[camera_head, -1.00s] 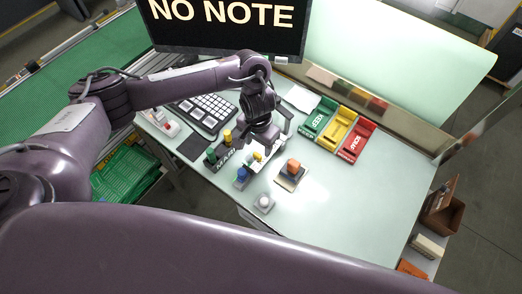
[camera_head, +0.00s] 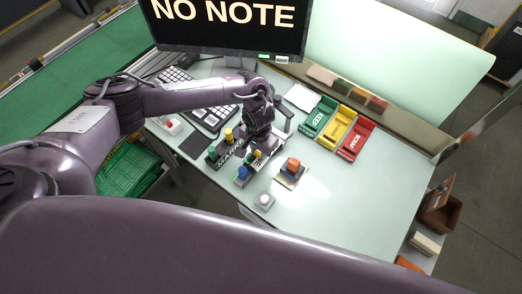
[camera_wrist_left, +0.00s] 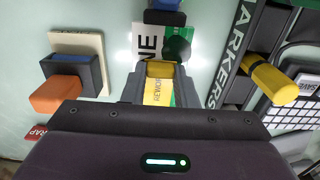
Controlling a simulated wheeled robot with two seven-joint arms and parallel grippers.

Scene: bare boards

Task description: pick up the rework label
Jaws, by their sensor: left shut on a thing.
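The rework label (camera_wrist_left: 158,90), a yellow piece with lettering starting "REWO", sits between the fingers of my left gripper in the left wrist view. My left gripper (camera_wrist_left: 160,84) is shut on it. In the head view the left gripper (camera_head: 254,153) is low over the desk beside the markers rack (camera_head: 226,155), and the yellow label (camera_head: 260,154) shows only partly beneath it. Whether the label touches the desk cannot be told. My right gripper is not in view.
A blue-topped piece (camera_head: 242,173) stands close to the gripper. An orange block on a dark base (camera_head: 293,164) stands to the right, with a white button (camera_head: 264,201) in front. Green, yellow and red trays (camera_head: 354,146) line the back. The right of the desk is clear.

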